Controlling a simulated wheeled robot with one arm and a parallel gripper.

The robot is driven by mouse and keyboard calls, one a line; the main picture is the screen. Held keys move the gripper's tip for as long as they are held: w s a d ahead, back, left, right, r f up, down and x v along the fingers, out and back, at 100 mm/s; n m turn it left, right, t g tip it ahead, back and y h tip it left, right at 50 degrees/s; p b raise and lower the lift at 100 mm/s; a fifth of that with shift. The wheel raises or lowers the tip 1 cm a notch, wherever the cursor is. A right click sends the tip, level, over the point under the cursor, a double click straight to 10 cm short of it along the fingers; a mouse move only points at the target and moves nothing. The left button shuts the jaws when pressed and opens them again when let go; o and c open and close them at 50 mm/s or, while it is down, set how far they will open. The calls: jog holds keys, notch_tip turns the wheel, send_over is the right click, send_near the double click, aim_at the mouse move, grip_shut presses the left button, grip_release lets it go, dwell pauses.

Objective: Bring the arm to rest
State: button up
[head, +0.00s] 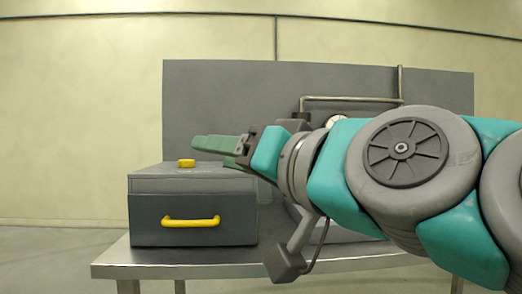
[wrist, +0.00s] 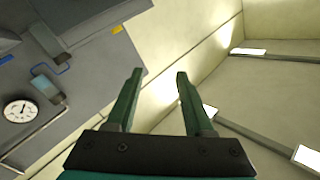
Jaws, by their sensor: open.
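My gripper (head: 217,147) has green fingers and points left in the head view, a little above the grey box and close to its yellow knob. My arm reaches in from the right. In the wrist view my gripper (wrist: 160,85) shows two green fingers set apart, with nothing between them. Beyond them are a pale wall and ceiling lights.
A grey box (head: 150,222) with a yellow handle (head: 191,221) and a yellow knob (head: 186,163) stands on a metal table (head: 115,258). A grey panel (head: 230,90) with a pipe (head: 350,99) stands behind. The wrist view shows a round gauge (wrist: 20,110).

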jog(key=d+f+g+h, duration=0.3)
jog(key=f+g+h, duration=0.1)
jog(key=f, duration=1.3)
jog(key=d+f+g+h, duration=0.3)
jog(key=f+g+h, duration=0.1)
jog(key=f, duration=1.4)
jog(key=s+d+f+m+g+h, duration=0.2)
jog(key=s+d+f+g+h, duration=0.2)
jog(key=s+d+f, duration=0.9)
jog(key=s+f+g, duration=0.2)
jog(key=s+g, duration=0.1)
jog(key=shift+f+m+g, duration=0.25)
jog(key=shift+m+g, duration=0.05)
jog(key=shift+g, duration=0.1)
